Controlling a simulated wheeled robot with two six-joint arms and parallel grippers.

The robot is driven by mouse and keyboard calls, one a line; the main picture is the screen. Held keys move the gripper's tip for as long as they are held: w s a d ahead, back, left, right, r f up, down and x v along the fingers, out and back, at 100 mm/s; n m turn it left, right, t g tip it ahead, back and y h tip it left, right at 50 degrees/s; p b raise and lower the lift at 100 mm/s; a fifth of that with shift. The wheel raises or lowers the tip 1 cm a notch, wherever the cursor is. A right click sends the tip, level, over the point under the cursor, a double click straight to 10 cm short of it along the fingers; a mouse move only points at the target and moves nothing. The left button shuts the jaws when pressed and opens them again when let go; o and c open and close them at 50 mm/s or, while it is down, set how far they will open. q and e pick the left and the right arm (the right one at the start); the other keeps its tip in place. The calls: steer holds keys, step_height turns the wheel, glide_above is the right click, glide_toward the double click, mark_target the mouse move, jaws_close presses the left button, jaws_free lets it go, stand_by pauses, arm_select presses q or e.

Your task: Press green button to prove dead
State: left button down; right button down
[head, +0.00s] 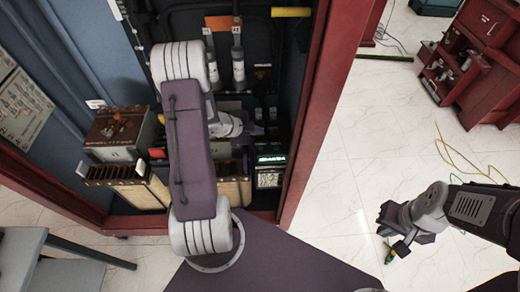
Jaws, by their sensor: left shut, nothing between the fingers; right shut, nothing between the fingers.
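A small dark device with a pale lit display (270,160) stands low inside the open cabinet (309,130), at its right side. I cannot make out a green button on it. My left arm reaches into the cabinet and hides much of its middle. My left gripper (256,130) is shut and empty, just above and left of the device and apart from it in the picture. My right gripper (386,224) is shut and empty over the floor, outside the cabinet on the right.
A brown box (120,128) and a slotted wooden rack (115,174) sit at the cabinet's left. Bottle-like grey parts (238,62) hang above. A small green item (389,256) shows below my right gripper. A red unit (466,66) stands far right. White tiled floor lies between.

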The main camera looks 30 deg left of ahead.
mark_target(259, 150)
arm_select(q)
step_height(259, 150, down, 8)
steer(key=b, duration=0.6)
steer(key=shift+w+d+r, duration=0.1)
steer(key=shift+r, duration=0.15)
stand_by(1.3)
steer(key=shift+f, duration=0.4)
steer(key=shift+f+b, duration=0.45)
steer(key=shift+b, duration=0.15)
stand_by(0.3)
steer(key=shift+r, duration=0.1)
steer(key=shift+r+p, duration=0.8)
steer(key=shift+p, duration=0.05)
